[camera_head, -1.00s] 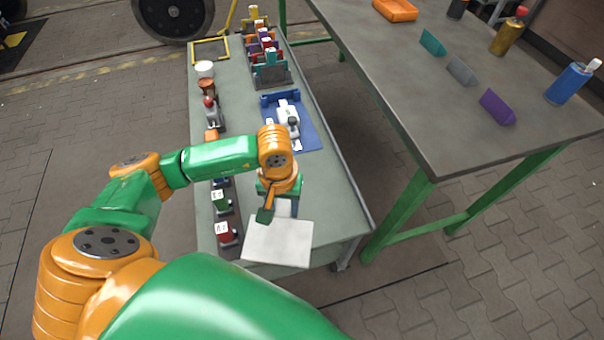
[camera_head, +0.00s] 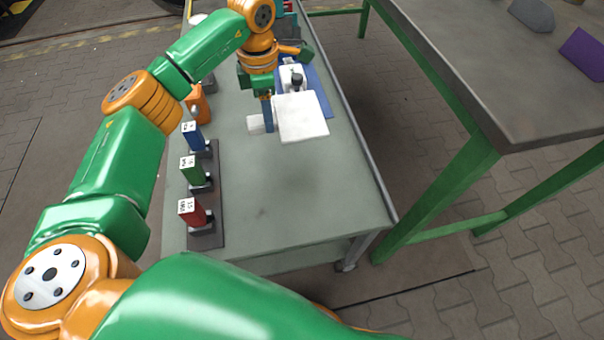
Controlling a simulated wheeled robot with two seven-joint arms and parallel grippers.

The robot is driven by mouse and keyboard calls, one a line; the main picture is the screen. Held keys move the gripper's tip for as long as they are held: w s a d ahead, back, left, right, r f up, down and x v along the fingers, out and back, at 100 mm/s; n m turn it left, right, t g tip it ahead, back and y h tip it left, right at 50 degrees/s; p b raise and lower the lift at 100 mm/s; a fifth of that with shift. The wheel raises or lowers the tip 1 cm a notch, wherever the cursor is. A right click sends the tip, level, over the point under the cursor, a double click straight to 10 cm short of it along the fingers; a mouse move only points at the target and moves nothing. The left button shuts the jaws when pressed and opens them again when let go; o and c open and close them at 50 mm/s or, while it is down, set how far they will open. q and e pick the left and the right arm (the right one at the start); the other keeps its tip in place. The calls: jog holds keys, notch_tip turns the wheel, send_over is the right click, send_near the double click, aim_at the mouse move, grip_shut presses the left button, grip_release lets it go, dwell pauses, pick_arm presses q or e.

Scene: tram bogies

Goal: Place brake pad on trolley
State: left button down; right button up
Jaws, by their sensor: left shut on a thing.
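My left gripper (camera_head: 267,106) is over the middle of the grey-green trolley (camera_head: 290,208) in the head view. It points down and is shut on a pale white piece. A flat white plate (camera_head: 301,118) shows to the right of the fingers and a small white block (camera_head: 255,125) to the left. I cannot tell whether these are one piece, or whether the plate touches the trolley top. No other thing is clearly recognisable as a brake pad. My right gripper is out of view.
Red (camera_head: 193,213), green (camera_head: 192,170) and blue (camera_head: 192,136) labelled items stand along the trolley's left edge. A blue tray (camera_head: 319,92) lies behind the plate. A dark-topped table (camera_head: 490,70) stands at right. The trolley's near part is clear.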

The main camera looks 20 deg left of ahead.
pick_arm(q)
jog(key=s+d+f, duration=0.1)
jog(key=d+f, duration=0.1)
jog(key=s+d+f, duration=0.1)
jog(key=d+f, duration=0.1)
jog(key=s+d+f, duration=0.1)
jog(key=d+f, duration=0.1)
jog(key=d, duration=0.1)
jog(key=shift+s+d+f, duration=0.1)
jog(key=shift+s+f, duration=0.1)
jog(key=shift+s, duration=0.1)
jog(key=shift+d+f, duration=0.25)
jog(key=shift+f, duration=0.05)
jog(key=f, duration=0.2)
jog(key=f+b, duration=0.1)
jog(key=f, duration=0.1)
jog(key=shift+s+d, duration=0.3)
jog(key=shift+d, duration=0.05)
jog(key=shift+w, duration=0.1)
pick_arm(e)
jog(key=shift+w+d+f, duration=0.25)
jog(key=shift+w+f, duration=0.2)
pick_arm(q)
jog(key=shift+c, duration=1.7)
grip_release()
